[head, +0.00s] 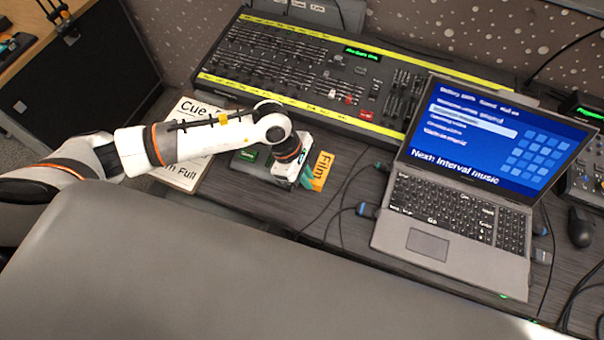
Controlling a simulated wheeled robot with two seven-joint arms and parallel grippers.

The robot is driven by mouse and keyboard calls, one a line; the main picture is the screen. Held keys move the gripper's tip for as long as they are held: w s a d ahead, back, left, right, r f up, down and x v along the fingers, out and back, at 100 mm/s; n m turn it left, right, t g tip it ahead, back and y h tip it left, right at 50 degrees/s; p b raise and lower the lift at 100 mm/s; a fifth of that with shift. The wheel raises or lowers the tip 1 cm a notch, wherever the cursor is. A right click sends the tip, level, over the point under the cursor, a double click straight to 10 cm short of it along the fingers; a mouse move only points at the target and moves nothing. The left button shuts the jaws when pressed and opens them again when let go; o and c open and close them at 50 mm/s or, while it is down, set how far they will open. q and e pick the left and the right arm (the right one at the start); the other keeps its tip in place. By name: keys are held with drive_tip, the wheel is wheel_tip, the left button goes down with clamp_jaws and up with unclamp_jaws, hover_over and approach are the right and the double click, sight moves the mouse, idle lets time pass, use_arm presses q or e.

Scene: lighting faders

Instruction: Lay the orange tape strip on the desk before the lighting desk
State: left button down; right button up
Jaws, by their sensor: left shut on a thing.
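The orange tape strip (321,171), marked "Film", is at the front of the lighting desk (290,75), just to the right of my left gripper (303,178). My left arm reaches in from the left, and the gripper is shut on the strip's near left side. The gripper hides part of the strip and the exact contact. I cannot tell whether the strip touches the desk (335,215). My right gripper is not in view.
A green labelled piece (249,155) lies left of the gripper. A lettered sheet (187,170) is partly under my arm. A laptop (430,243) stands to the right, with cables (343,192) between. A mouse (580,227) is at far right.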

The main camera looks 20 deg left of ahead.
use_arm(q)
wheel_tip(320, 180, down, 5)
drive_tip(key=shift+r+p, duration=0.1)
drive_tip(key=shift+p, duration=0.25)
drive_tip(key=shift+f, duration=0.2)
drive_tip(key=c, duration=1.5)
unclamp_jaws()
